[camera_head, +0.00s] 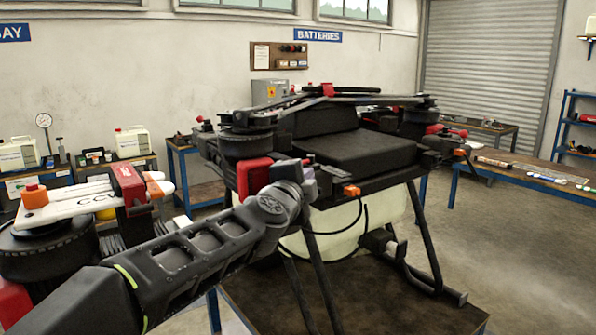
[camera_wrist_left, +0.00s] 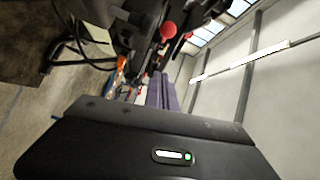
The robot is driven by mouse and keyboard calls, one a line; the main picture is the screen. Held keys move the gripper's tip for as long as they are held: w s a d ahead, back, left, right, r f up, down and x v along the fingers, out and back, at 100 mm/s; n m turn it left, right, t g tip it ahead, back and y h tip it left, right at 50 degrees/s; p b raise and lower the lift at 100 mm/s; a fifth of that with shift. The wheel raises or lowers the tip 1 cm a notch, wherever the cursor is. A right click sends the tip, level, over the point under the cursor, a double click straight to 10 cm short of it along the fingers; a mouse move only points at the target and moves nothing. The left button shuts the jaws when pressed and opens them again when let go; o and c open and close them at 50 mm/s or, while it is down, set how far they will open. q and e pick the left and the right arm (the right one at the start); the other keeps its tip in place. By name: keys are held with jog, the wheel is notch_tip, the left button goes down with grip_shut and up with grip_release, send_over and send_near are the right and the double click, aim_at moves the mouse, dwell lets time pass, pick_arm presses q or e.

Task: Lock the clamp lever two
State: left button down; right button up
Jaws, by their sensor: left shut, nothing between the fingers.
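The spray drone (camera_head: 365,150) stands on a dark stand, with black folded arms and a pale tank below. Red-tipped levers show at its left corner (camera_head: 201,121) and right corner (camera_head: 459,133); I cannot tell which is clamp lever two. My left gripper (camera_head: 322,180) is at the drone's near side, beside a red block and an orange-fronted part. It is shut and empty; its fingers (camera_wrist_left: 160,92) also show in the left wrist view. There a red ball knob (camera_wrist_left: 168,30) on a dark drone part lies ahead of the fingers, apart from them. My right gripper is out of view.
A drone arm with a white propeller (camera_head: 90,203) and motor stands close at left, beside my left arm. The dark stand top (camera_head: 370,300) lies under the drone legs. A workbench (camera_head: 530,170) is at right, with open floor between.

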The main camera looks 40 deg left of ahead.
pick_arm(q)
jog(key=w+a+f+b, duration=0.1)
jog(key=w+a+b, duration=0.1)
jog(key=w+a, duration=0.3)
jog(key=shift+w+a, duration=0.15)
jog(key=shift+a, duration=0.4)
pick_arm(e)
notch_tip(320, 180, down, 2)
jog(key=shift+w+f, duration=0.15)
pick_arm(q)
jog(key=shift+f+b, duration=0.1)
jog(key=shift+b, duration=0.2)
